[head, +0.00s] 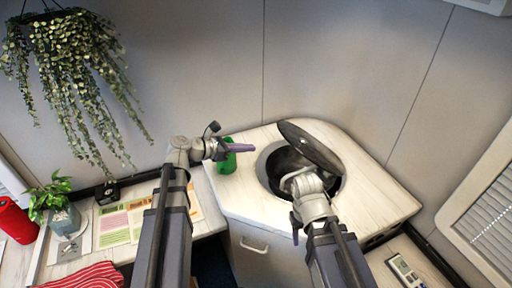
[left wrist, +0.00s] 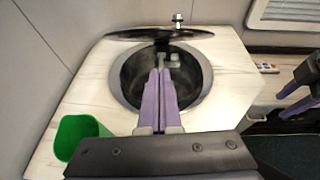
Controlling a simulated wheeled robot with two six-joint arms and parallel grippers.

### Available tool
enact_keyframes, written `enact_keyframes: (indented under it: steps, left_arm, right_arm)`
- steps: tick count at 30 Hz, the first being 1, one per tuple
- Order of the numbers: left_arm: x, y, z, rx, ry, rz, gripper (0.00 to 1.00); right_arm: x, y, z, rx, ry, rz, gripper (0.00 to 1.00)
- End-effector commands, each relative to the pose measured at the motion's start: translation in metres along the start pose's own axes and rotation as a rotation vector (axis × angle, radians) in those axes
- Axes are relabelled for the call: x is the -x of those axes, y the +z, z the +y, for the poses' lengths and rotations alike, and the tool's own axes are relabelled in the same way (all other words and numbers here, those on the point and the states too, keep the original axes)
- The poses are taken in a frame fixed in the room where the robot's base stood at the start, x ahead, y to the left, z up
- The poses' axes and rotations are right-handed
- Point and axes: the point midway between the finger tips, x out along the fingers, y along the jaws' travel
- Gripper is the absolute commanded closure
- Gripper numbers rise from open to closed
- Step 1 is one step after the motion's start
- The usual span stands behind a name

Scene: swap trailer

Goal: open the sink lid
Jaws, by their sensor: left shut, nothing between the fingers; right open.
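The sink lid (head: 312,146) is a dark round disc, raised and tilted over the back of the sink. In the left wrist view the lid (left wrist: 140,34) shows nearly edge-on. The sink (head: 268,165) is a dark round bowl in the light wood counter, with its opening partly exposed; it also shows in the left wrist view (left wrist: 193,92). My left gripper (head: 250,148) is shut and empty, left of the lid and apart from it. Its purple fingers (left wrist: 160,72) point towards the sink. My right gripper (left wrist: 300,93) is open at the right; in the head view its wrist hides part of the sink.
A green cup (head: 227,163) stands on the counter (head: 365,200) left of the sink, close under my left gripper; it also shows in the left wrist view (left wrist: 78,138). Papers (head: 130,218), a potted plant (head: 62,215) and a red bottle (head: 14,222) stand further left. A remote (head: 404,270) lies at lower right.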

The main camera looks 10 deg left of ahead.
Motion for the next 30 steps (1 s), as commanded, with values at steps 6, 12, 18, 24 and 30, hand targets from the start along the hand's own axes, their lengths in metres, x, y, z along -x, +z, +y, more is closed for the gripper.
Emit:
enact_keyframes:
  steps: [6, 12, 18, 24, 30]
  left_arm:
    - [-0.049, -0.004, 0.001, -0.004, -0.004, 0.002, 1.00]
    - [-0.087, -0.003, 0.001, -0.004, -0.004, 0.002, 1.00]
    - [-0.102, 0.021, 0.000, -0.003, -0.001, 0.001, 1.00]
    - [-0.110, 0.028, 0.000, -0.004, -0.001, 0.001, 1.00]
    - [-0.111, 0.028, 0.000, -0.003, 0.000, 0.001, 1.00]
  right_arm:
    - [-0.021, -0.001, -0.002, -0.001, 0.000, 0.000, 0.50]
    - [-0.034, -0.002, -0.003, -0.001, 0.000, 0.000, 0.50]
    - [-0.016, -0.001, -0.002, -0.001, 0.000, 0.000, 0.50]
    - [-0.013, -0.001, -0.001, -0.001, 0.000, 0.000, 0.50]
    - [-0.014, -0.001, -0.001, 0.000, 0.000, 0.000, 0.50]
